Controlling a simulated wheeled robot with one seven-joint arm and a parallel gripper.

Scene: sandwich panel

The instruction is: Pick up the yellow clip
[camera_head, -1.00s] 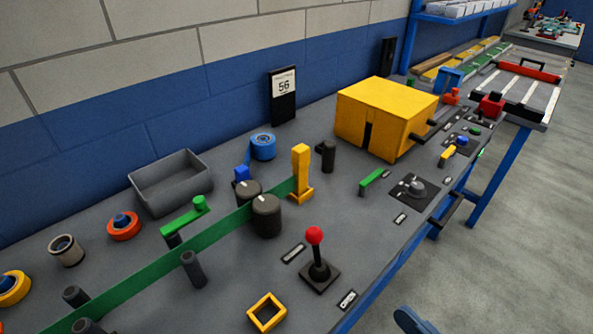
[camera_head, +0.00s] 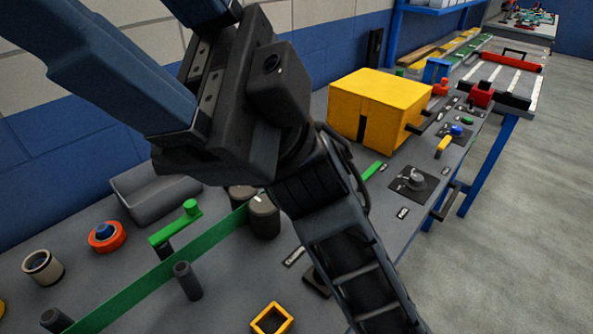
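My gripper (camera_head: 172,48) is large at the upper left of the head view, high above the bench, with its two blue fingers apart. Their tips lie outside the picture, and nothing shows between the visible parts. An upright yellow piece with a foot, which may be the yellow clip, stood at the end of the green strip in the earlier view. My arm now hides that spot. A small yellow square frame (camera_head: 257,327) lies flat at the bottom of the view, well below my gripper. I cannot tell for sure which one is the clip.
A green strip (camera_head: 165,272) runs past dark posts and rollers (camera_head: 264,215). A grey bin (camera_head: 150,204), an orange roll (camera_head: 107,237) and a green lever (camera_head: 176,225) are at left. My arm hides the red-knobbed joystick.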

